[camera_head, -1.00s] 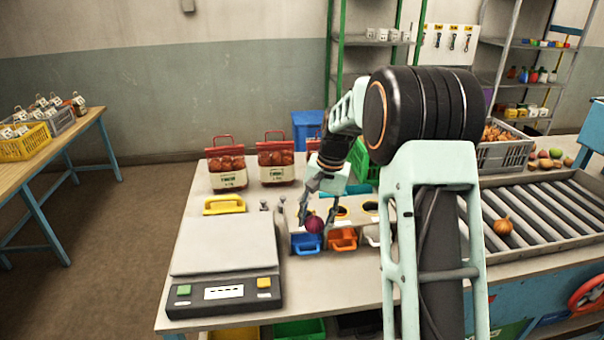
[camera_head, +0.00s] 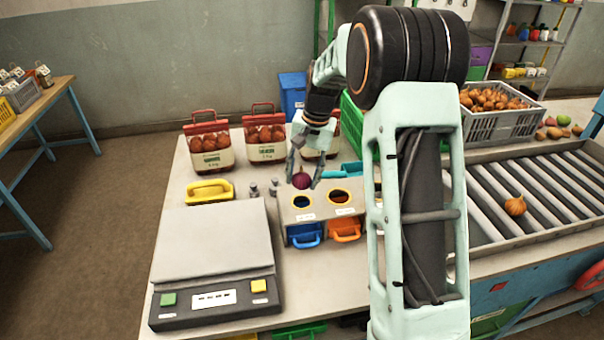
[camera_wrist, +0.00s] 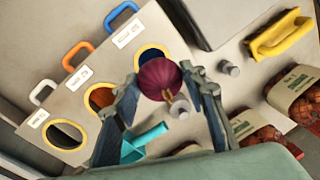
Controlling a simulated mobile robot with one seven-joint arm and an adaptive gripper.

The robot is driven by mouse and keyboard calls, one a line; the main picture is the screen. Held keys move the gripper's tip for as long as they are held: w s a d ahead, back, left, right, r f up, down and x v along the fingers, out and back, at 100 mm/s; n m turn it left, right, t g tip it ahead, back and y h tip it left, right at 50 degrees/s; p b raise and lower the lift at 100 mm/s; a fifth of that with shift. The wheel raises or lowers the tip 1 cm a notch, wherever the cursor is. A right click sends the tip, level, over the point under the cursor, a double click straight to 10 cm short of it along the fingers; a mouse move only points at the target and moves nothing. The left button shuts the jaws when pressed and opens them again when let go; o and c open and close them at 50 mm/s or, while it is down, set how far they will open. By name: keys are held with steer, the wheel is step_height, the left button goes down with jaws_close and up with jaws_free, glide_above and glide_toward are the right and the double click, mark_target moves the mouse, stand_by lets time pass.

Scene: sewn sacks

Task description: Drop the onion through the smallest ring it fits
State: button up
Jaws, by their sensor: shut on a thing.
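My gripper (camera_head: 301,178) is shut on a purple-red onion (camera_head: 301,181), which also shows between the fingers in the wrist view (camera_wrist: 158,78). The onion is held above the back edge of the ring board (camera_head: 320,212), near the ring over the blue-handled bin. In the head view the blue ring (camera_head: 301,202) and the orange ring (camera_head: 340,196) show in the board. In the wrist view a third ring (camera_wrist: 65,134), by the white handle, looks largest. The onion and fingers partly cover the blue ring and the orange ring (camera_wrist: 100,97) there. Labels are too small to read.
A scale (camera_head: 212,260) stands left of the board. Small metal weights (camera_head: 263,188) and a yellow-handled tool (camera_head: 209,191) lie behind it. Onion bags (camera_head: 209,146) stand at the back. A roller conveyor (camera_head: 540,190) with one onion (camera_head: 515,205) is at the right.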

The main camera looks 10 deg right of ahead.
mark_target(306, 175)
steer(key=shift+w+f+b, duration=0.1)
steer(key=shift+f+b, duration=1.65)
steer(key=shift+f, duration=1.1)
steer(key=o, duration=1.2)
steer(key=shift+o, duration=0.2)
steer(key=shift+r, duration=0.1)
steer(key=r, duration=0.4)
steer(key=d+r, duration=0.1)
steer(key=r, duration=0.6)
steer(key=shift+s+d+r, duration=0.4)
